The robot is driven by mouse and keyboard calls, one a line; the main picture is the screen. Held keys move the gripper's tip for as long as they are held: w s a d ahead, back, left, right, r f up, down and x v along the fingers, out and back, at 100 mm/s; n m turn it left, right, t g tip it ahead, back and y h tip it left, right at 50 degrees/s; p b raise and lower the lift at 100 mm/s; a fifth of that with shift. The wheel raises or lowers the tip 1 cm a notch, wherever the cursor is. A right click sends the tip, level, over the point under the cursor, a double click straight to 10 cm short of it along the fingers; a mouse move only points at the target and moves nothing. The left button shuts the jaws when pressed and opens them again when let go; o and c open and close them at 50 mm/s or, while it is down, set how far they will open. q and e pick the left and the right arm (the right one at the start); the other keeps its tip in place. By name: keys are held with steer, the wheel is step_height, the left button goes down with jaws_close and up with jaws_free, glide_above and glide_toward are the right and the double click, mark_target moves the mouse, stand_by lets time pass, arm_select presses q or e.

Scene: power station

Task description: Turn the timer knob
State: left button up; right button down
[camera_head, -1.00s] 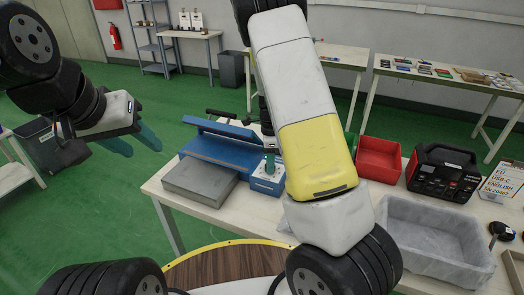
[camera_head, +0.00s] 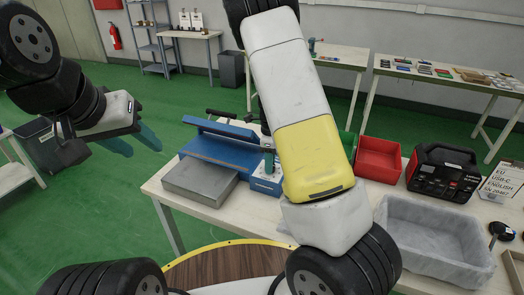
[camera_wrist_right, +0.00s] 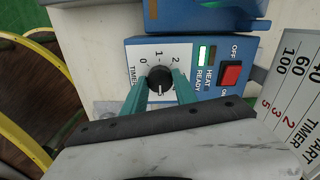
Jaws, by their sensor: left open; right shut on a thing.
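The timer knob (camera_wrist_right: 160,79) is a round black knob on a white dial plate marked TIMER, on the blue control box (camera_wrist_right: 190,62). The numbers 0, 1 and 2 show around it; part of the dial is hidden by the fingers. My right gripper (camera_wrist_right: 160,84) has its teal fingers on both sides of the knob and is shut on it. In the head view the control box (camera_head: 264,184) sits at the front of the blue machine (camera_head: 222,148), partly behind my right arm. My left gripper (camera_head: 133,142) is open and empty, left of the table.
A red power switch (camera_wrist_right: 231,75) and a lit green indicator (camera_wrist_right: 203,54) are right of the knob. A grey metal block (camera_head: 199,182), red bin (camera_head: 379,159), grey tray (camera_head: 432,238) and black device (camera_head: 443,172) share the table. A printed sign (camera_wrist_right: 300,90) is at the right.

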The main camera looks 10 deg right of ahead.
steer(key=c, duration=1)
jaws_free()
steer(key=shift+o, duration=0.2)
step_height(320, 180, up, 8)
steer(key=shift+f, duration=0.1)
